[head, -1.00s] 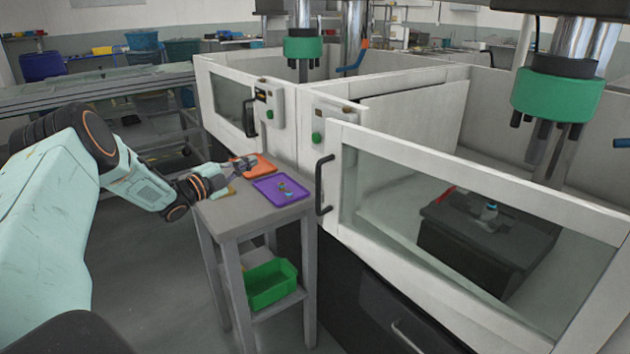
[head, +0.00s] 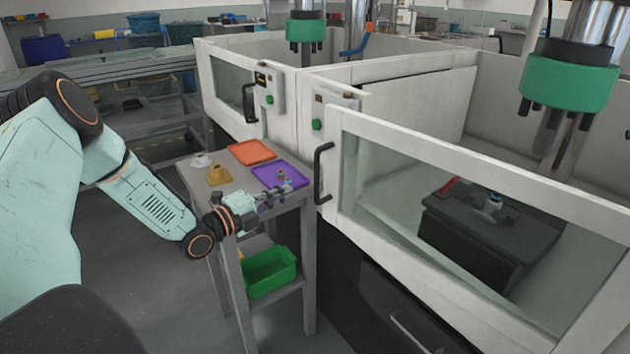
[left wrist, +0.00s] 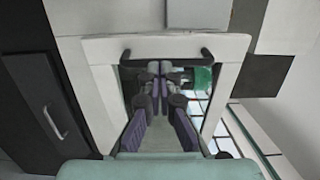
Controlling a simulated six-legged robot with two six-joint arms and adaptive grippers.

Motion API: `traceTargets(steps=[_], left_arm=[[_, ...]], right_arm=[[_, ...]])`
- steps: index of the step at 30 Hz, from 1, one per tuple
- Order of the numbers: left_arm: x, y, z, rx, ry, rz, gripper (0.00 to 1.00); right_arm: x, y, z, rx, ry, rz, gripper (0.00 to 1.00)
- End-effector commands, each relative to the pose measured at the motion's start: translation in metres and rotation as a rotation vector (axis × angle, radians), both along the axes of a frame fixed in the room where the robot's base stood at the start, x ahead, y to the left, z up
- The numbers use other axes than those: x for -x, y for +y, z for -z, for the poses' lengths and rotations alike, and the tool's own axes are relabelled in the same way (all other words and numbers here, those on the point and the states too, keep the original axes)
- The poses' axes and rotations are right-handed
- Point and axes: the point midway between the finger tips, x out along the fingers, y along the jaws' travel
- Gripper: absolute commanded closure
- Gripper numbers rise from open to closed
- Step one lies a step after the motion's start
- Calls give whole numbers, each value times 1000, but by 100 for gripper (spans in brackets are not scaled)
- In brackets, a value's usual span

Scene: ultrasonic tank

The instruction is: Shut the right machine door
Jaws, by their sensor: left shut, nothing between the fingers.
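The right machine door (head: 480,165) is a white frame with a large window. Its black handle (head: 320,173) stands upright at the door's left edge. I cannot tell how far the door is open. My left gripper (head: 287,190) is shut and empty, beside the small table, with its fingertips to the left of the handle and apart from it in the head view. In the left wrist view the closed fingers (left wrist: 158,72) point at the door, and the handle (left wrist: 165,51) crosses the picture near their tips; I cannot tell whether they touch. My right gripper is not in view.
The grey table (head: 228,197) bears an orange tray (head: 251,152), a purple tray (head: 266,177), and tan (head: 218,176) and white (head: 201,161) pieces. A green bin (head: 270,273) sits on its lower shelf. The left machine door (head: 233,95) stands beyond. Open floor lies left of the table.

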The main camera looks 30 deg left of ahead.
Motion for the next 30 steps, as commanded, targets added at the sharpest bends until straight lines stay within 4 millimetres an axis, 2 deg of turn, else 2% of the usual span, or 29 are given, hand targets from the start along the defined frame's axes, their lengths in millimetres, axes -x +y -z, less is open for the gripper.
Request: traceTargets(steps=[3, 18, 24, 30], left_arm=[[-20, -6, 3, -4, -1, 4, 100], [-96, -23, 2, -2, 0, 0, 100], [-107, -26, 1, 1, 0, -1, 100], [-108, -26, 0, 2, 0, -2, 100]], right_arm=[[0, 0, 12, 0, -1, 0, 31], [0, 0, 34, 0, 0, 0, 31], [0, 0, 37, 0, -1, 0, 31], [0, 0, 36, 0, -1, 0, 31]])
